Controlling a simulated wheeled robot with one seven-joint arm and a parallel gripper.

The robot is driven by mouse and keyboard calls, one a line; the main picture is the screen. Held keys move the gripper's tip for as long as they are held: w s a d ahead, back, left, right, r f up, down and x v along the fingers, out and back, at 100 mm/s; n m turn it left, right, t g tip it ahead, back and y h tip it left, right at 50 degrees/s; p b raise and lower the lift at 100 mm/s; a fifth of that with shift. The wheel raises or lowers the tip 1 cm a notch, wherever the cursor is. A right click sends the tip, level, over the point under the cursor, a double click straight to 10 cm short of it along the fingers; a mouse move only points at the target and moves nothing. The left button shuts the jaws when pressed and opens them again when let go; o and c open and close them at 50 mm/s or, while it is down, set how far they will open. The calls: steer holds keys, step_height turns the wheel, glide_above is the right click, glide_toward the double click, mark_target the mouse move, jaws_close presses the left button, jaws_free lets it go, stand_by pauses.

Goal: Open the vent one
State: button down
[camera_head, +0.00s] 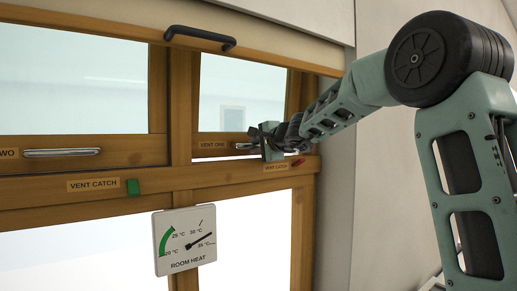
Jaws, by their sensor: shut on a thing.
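Vent one (213,136) is the right-hand wood-framed pane, with a "VENT ONE" label (213,145) on its lower rail. A bright strip shows under this rail, so the vent appears slightly open. My gripper (256,146) is at the right part of the rail, shut on the vent one handle (242,146). The gripper hides most of the handle. Below, a red catch (299,162) sits beside a "VENT CATCH" label (276,167) on the fixed frame. My arm reaches in from the right.
Vent two, at left, has a metal handle (62,152) and a green catch (133,187) below it. A black handle (200,38) is on the blind's wooden bar above. A "ROOM HEAT" dial (185,240) hangs below, its needle near 35 °C. Plain wall stands at right.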

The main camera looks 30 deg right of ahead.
steer(key=c, duration=1.5)
jaws_free()
steer(key=s+r+b, duration=0.1)
steer(key=s, duration=0.4)
steer(key=s+r+b, duration=0.1)
steer(key=s, duration=0.5)
steer(key=s+r+b, duration=0.1)
steer(key=s, duration=0.5)
steer(key=shift+s+d+r, duration=0.1)
steer(key=shift+d+r, duration=0.1)
steer(key=shift+d, duration=0.15)
